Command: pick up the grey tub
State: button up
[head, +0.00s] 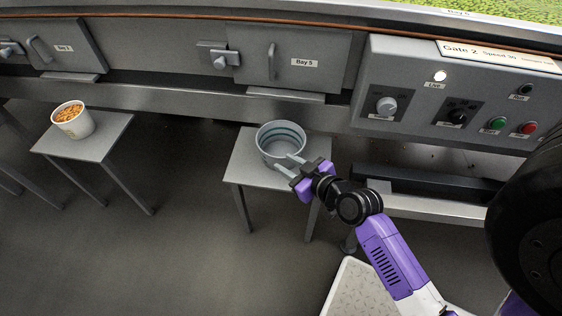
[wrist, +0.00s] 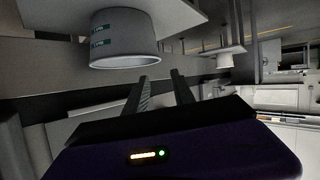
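The grey tub (head: 268,143) stands upright on a small grey table below Bay 5 in the head view, and looks empty. In the wrist view the tub (wrist: 125,38) appears upside down at the upper left, beyond the fingers. My gripper (head: 286,164) is at the tub's near side, its fingers overlapping the tub's lower edge in the head view. In the wrist view the two fingers of my gripper (wrist: 160,86) are apart with nothing between them. The tub lies ahead and to the left of them there. I cannot tell whether a fingertip touches it.
A pale tub of orange pieces (head: 76,124) stands on another table (head: 112,128) at left. A control panel (head: 450,95) and a low ledge (head: 440,205) are at right. Open floor lies between the tables.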

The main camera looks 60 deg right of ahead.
aim_at(264, 150)
jog(key=shift+s+d+f+b+x, duration=0.15)
jog(key=shift+b+x, duration=0.2)
jog(key=shift+x, duration=1.95)
jog(key=shift+s+d+f+b+x, duration=0.1)
jog(key=shift+b+x, duration=0.3)
jog(key=shift+x, duration=1.95)
jog(key=shift+s+d+b+x, duration=0.15)
jog(key=shift+b+x, duration=0.2)
jog(key=shift+x, duration=1.95)
jog(key=shift+w, duration=0.1)
grip_shut()
jog(key=shift+f, duration=0.15)
